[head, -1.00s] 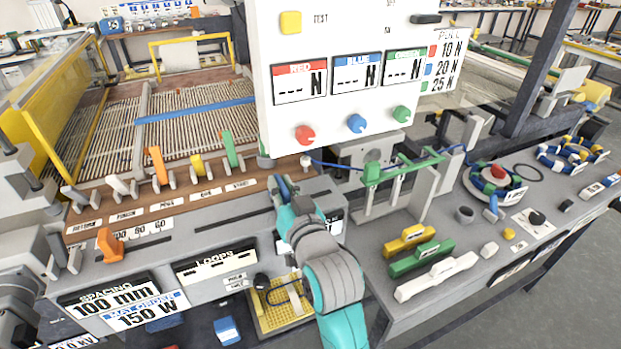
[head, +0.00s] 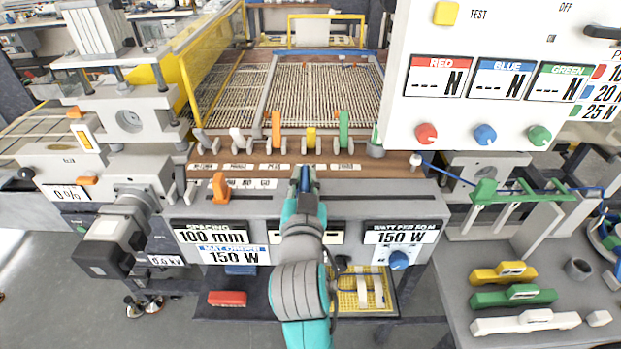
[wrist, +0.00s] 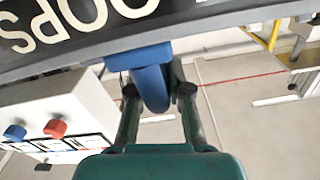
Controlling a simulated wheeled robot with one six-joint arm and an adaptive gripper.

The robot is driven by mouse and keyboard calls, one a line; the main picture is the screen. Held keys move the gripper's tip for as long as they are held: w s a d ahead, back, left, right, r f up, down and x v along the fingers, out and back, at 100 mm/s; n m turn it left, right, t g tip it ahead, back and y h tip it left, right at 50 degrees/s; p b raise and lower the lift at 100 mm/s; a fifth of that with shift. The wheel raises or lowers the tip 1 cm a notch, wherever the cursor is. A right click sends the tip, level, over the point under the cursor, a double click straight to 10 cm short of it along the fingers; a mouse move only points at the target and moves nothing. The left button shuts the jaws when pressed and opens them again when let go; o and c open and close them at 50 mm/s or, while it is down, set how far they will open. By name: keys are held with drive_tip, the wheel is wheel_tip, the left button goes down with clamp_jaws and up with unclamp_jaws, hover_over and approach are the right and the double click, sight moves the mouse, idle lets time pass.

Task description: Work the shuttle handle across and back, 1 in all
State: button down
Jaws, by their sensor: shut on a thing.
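The blue shuttle handle (head: 304,181) sticks out from the dark slot (head: 385,198) along the front of the grey machine. My gripper (head: 304,172) is at it, left of the slot's middle, and partly hides it. In the wrist view the handle (wrist: 151,86) is a rounded blue piece between the two dark fingers of my gripper (wrist: 158,92), which are shut on it. The LOOPS sign (head: 334,231) is mostly hidden behind my arm.
An orange lever (head: 220,187) stands at the slot's left end. Several coloured levers stand on the brown ledge (head: 255,172) behind. The white panel (head: 480,115) overhangs at the right. The slot right of my gripper is clear.

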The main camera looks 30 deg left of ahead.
drive_tip(key=shift+s+a, duration=0.15)
drive_tip(key=shift+a, duration=0.05)
drive_tip(key=c, duration=1.1)
unclamp_jaws()
drive_tip(key=shift+a, duration=0.1)
drive_tip(key=shift+s+d, duration=0.2)
drive_tip(key=shift+d, duration=0.05)
drive_tip(key=v, duration=1.1)
drive_tip(key=shift+s, duration=0.15)
drive_tip(key=shift+d, duration=0.15)
